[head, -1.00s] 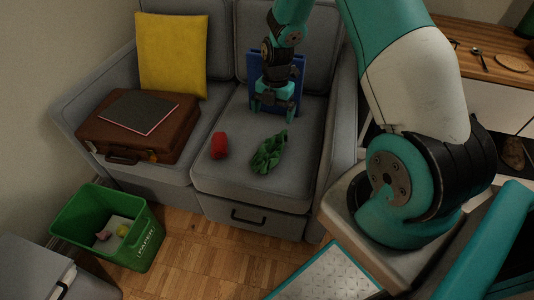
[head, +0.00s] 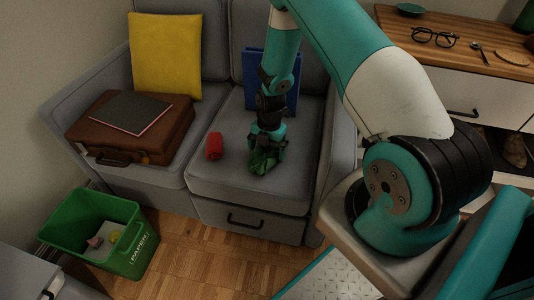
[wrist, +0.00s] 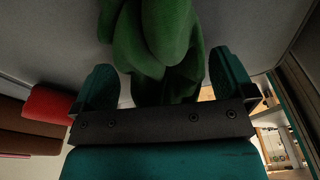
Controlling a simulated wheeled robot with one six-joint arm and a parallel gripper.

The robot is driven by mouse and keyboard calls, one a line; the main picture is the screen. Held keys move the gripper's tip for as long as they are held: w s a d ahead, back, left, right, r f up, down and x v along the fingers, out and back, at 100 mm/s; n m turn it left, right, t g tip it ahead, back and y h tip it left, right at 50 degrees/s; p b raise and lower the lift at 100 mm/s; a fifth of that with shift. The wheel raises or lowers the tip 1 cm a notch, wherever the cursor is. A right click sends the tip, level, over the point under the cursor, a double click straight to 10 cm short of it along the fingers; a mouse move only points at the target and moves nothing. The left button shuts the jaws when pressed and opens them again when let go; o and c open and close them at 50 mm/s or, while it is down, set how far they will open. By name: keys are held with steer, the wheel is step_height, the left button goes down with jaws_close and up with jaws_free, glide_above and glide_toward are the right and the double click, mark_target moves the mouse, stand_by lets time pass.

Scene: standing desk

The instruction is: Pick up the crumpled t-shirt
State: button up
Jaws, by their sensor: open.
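The crumpled t-shirt (head: 262,163) is a dark green bundle on the right seat cushion of the grey sofa (head: 240,190). My gripper (head: 267,152) is right over it and hides part of it in the head view. In the wrist view the green cloth (wrist: 160,50) fills the space between and beyond the two teal fingertips of my gripper (wrist: 163,85). The fingers are apart, one on each side of the cloth, with gaps beside it. I cannot tell whether they touch it.
A small red item (head: 214,146) lies left of the shirt. A blue flat object (head: 290,90) leans on the backrest behind my gripper. A brown case (head: 165,145) with a dark folder (head: 130,112), a yellow cushion (head: 165,60) and a green paper bin (head: 85,215) are further left.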

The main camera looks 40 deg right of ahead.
steer(key=c, duration=0.8)
